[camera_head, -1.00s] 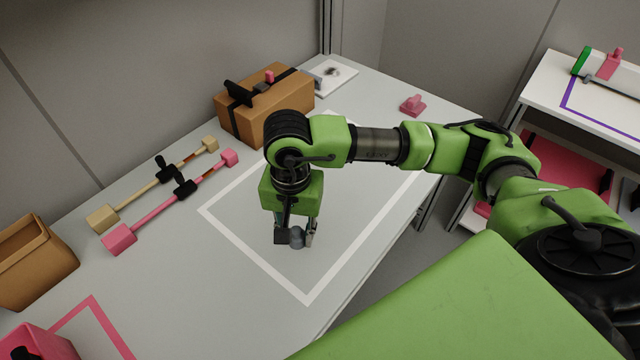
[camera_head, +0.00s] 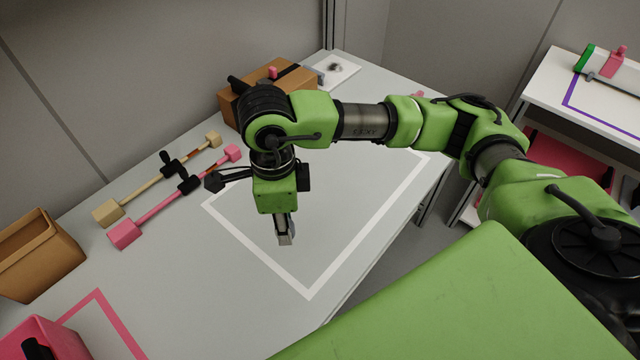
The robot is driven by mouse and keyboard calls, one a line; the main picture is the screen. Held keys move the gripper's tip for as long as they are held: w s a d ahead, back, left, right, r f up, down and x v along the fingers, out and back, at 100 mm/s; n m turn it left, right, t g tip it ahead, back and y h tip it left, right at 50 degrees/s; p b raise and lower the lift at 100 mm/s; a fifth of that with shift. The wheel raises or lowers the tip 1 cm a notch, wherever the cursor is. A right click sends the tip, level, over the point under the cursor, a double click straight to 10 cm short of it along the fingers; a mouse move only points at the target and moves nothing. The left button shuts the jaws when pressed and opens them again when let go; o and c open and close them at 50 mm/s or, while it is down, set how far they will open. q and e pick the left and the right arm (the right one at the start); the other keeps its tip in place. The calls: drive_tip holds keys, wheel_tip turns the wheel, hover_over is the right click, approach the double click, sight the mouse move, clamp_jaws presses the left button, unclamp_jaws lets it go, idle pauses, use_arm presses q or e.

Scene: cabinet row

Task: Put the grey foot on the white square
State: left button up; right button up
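My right gripper (camera_head: 284,232) points down over the area inside the white square outline (camera_head: 347,258) on the grey table. It is turned edge-on, so its fingers overlap. A small grey piece, the grey foot (camera_head: 287,240), shows at the fingertips and appears held between them, mostly hidden by the near finger. I cannot tell whether it touches the table. My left gripper is not in view.
A brown box (camera_head: 238,104) with a black strap stands behind my arm. A beige bar (camera_head: 150,187) and a pink bar (camera_head: 160,208) lie to the left. An open brown bin (camera_head: 40,255) and a pink outline (camera_head: 118,325) are farther left. The square's inside looks clear.

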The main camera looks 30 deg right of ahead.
drive_tip(key=w+d+f+p, duration=0.3)
drive_tip(key=w+d+f, duration=0.1)
drive_tip(key=w+d, duration=0.25)
hover_over(312, 214)
drive_tip(key=f, duration=0.4)
drive_tip(key=shift+s+a+f+p, duration=0.2)
drive_tip(key=shift+s+a+p, duration=0.1)
drive_tip(key=shift+s+a, duration=0.1)
drive_tip(key=shift+w+d+f, duration=0.4)
drive_tip(key=shift+f, duration=0.3)
wheel_tip(312, 214, down, 3)
drive_tip(key=shift+f+p, duration=0.1)
drive_tip(key=shift+p, duration=0.25)
drive_tip(key=shift+f+b, duration=0.2)
drive_tip(key=shift+b, duration=0.1)
drive_tip(key=o, duration=1.1)
drive_tip(key=shift+r, duration=0.1)
